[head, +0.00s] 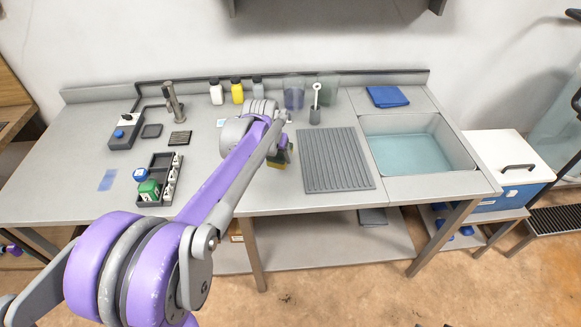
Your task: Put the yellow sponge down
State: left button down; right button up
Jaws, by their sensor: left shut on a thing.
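My left arm reaches from the lower left over the grey counter (240,190). My left gripper (281,154) is shut on the yellow sponge (277,164), which has a darker green side. Only a small part of the sponge shows below the gripper, near the left edge of the ribbed grey drying mat (338,160). The wrist and forearm hide part of the hold. I cannot tell whether the sponge touches the counter. My right gripper is not in view.
A sink (408,153) with bluish water lies to the right, with a folded blue cloth (387,96) behind it. Bottles (237,91), clear beakers (294,92) and a brush in a holder (315,115) stand at the back. A dark tray (153,201) with small containers stands left.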

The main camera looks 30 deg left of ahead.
aim_at(281, 181)
pick_arm(q)
notch_tip(281, 181, down, 10)
jog(key=shift+w+r, duration=0.1)
dwell(0.4)
jog(key=shift+b, duration=0.3)
jog(key=shift+f, duration=0.25)
grip_release()
jog(key=shift+r, duration=0.1)
jog(key=a+v, duration=0.1)
jog(key=v, duration=1.1)
jog(key=shift+m+t+h, duration=0.3)
jog(key=shift+m+t, duration=0.2)
jog(key=shift+m, duration=0.4)
jog(key=s+d+f, duration=0.2)
jog(key=s+d, duration=0.3)
jog(key=s, duration=0.2)
jog(key=s+d+f, duration=0.1)
jog(key=s+d, duration=0.4)
jog(key=s, duration=0.2)
jog(key=s+d+f+p, duration=0.1)
jog(key=s+d+f, duration=0.1)
jog(key=s+d, duration=0.3)
jog(key=shift+s+d+f, duration=0.1)
jog(key=shift+s+f, duration=0.05)
jog(key=shift+s, duration=0.6)
jog(key=shift+s+f, duration=0.15)
jog(key=shift+s, duration=0.55)
